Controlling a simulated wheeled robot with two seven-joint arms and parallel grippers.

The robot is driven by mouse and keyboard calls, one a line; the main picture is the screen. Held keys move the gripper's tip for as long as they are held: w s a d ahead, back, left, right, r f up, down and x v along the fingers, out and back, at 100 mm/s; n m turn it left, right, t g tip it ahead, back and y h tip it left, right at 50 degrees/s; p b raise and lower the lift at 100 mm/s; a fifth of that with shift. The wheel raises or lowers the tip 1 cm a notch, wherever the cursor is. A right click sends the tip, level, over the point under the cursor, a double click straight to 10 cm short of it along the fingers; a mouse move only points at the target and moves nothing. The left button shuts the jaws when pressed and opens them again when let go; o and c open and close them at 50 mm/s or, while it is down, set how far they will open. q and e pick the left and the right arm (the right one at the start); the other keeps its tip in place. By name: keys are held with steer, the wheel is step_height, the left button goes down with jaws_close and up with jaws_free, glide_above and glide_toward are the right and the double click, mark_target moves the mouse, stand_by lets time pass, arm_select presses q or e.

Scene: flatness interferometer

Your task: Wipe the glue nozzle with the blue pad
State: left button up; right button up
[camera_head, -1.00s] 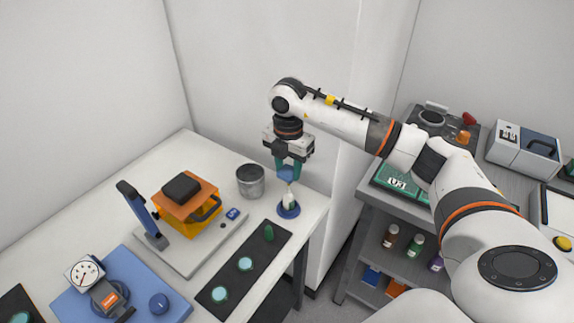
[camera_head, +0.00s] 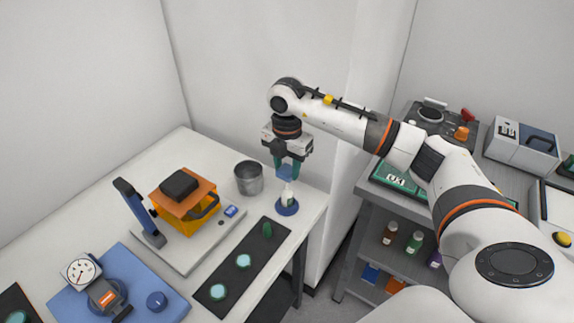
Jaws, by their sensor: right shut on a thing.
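My right gripper (camera_head: 286,168) points down above the right end of the white table. It is shut on the blue pad (camera_head: 285,173), which shows between and below the green fingertips. Right under the pad is a small white glue bottle (camera_head: 288,195) standing upright in a round blue holder (camera_head: 287,208). The pad is at the top of the bottle, where the nozzle is hidden. I cannot tell whether pad and nozzle touch. My left gripper is not in view.
A metal cup (camera_head: 249,178) stands close left of the bottle. A black mat (camera_head: 229,277) with green-topped pieces lies in front. An orange device (camera_head: 184,208) on a grey base and a blue dial gauge stand (camera_head: 133,276) are to the left. A grey shelf cart (camera_head: 366,212) stands at right.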

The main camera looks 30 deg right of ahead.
steer(key=shift+f, duration=0.35)
stand_by(0.5)
steer(key=shift+a, duration=0.35)
steer(key=shift+d, duration=0.1)
steer(key=shift+d, duration=0.6)
steer(key=shift+a, duration=0.2)
steer(key=shift+a, duration=0.5)
steer(key=shift+d, duration=0.15)
steer(key=shift+d, duration=0.55)
